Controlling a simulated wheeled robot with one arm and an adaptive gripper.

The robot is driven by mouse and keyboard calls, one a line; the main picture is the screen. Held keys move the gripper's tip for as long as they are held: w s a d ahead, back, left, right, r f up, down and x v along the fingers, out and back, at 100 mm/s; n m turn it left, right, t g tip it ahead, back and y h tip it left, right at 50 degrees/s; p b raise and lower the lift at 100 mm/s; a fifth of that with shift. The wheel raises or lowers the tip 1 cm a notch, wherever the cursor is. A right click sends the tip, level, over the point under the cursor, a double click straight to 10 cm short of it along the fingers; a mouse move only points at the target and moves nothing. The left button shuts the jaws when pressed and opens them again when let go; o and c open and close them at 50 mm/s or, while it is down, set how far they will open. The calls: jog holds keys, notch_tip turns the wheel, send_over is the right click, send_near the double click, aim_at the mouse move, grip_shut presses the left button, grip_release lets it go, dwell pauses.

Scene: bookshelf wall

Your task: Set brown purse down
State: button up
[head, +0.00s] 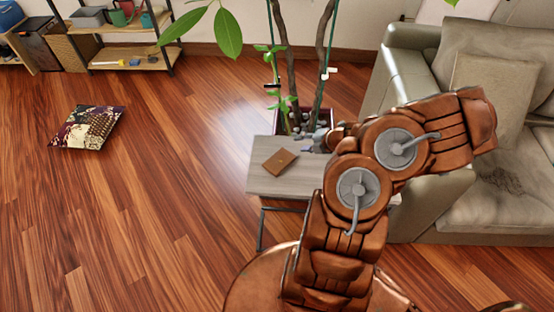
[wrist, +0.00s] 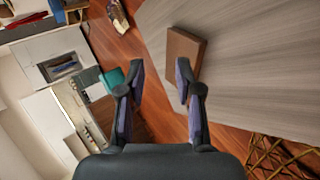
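The brown purse (head: 280,161) is a small flat rectangle lying on the grey wooden side table (head: 255,180). In the wrist view the purse (wrist: 186,50) lies near the edge of the grey tabletop (wrist: 250,60), just beyond my right-hand finger, which overlaps its lower part in the picture. I cannot tell whether that finger touches it.
A potted plant (head: 290,50) stands right behind the table. A grey-green sofa (head: 405,75) is at the right. A patterned cushion (head: 88,128) lies on the floor at the left. A low shelf (head: 125,60) stands at the back left. The wooden floor (head: 150,210) between is clear.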

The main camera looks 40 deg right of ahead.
notch_tip(320, 180, up, 6)
jog(key=s+p, duration=0.1)
jog(key=p, duration=0.6)
jog(key=shift+s+d+r, duration=0.25)
jog(key=shift+s, duration=0.15)
